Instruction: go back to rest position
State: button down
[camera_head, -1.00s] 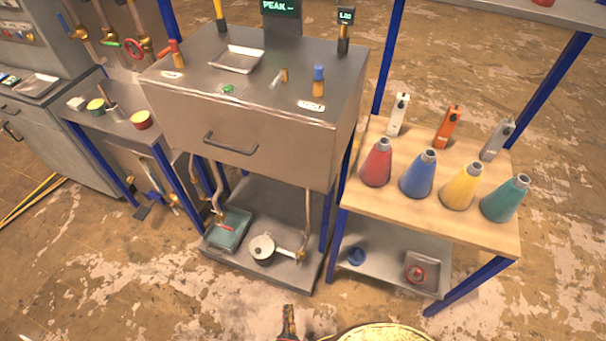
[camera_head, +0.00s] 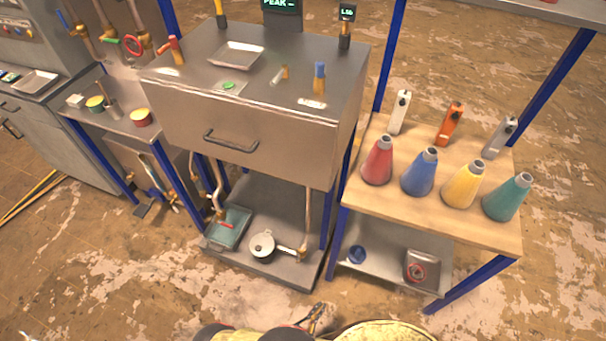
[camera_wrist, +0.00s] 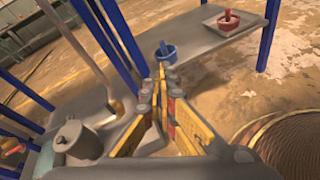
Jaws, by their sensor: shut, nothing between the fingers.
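My gripper (camera_wrist: 166,82) is shut and empty in the wrist view, its yellow fingers together. It points toward the lower shelf of the wooden-topped table, with a blue cup-like item (camera_wrist: 165,52) just beyond the fingertips in the picture; whether they touch cannot be told. In the head view, a small end part of my arm (camera_head: 316,318) shows at the bottom edge, over the floor in front of the chamber bench. My yellow arm parts fill the bottom edge beside it.
The vacuum chamber bench (camera_head: 240,140) stands ahead, with a pot (camera_head: 262,246) on its lower shelf. Right of it is a wooden-topped table (camera_head: 400,215) with several coloured cone flasks. A red item in a grey tray (camera_head: 420,268) sits below. The floor in front (camera_head: 150,290) is clear.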

jog(key=a+r+m+g+y+b, duration=0.15)
jog(key=r+m+g, duration=0.55)
jog(key=r, duration=1)
jog(key=a+r+m+g+y+b, duration=0.1)
jog(key=a+r+m+g+b, duration=0.4)
jog(key=r, duration=1.3)
jog(key=d+r+m+t+y+b, duration=0.1)
jog(key=d+r+m+t+y, duration=0.1)
jog(key=d+r+m, duration=0.4)
jog(key=d+r+m+t+y+b, duration=0.1)
jog(key=d+r+m+t+y, duration=0.2)
jog(key=d+r+m, duration=0.4)
jog(key=shift+s+d+r+m+t+y+b, duration=0.2)
jog(key=shift+d+r, duration=1.5)
jog(key=shift+r, duration=1.4)
jog(key=shift+w+d+r+m+t+y+b, duration=0.2)
jog(key=shift+d+r, duration=1.45)
jog(key=shift+r, duration=1.45)
jog(key=shift+s, duration=0.15)
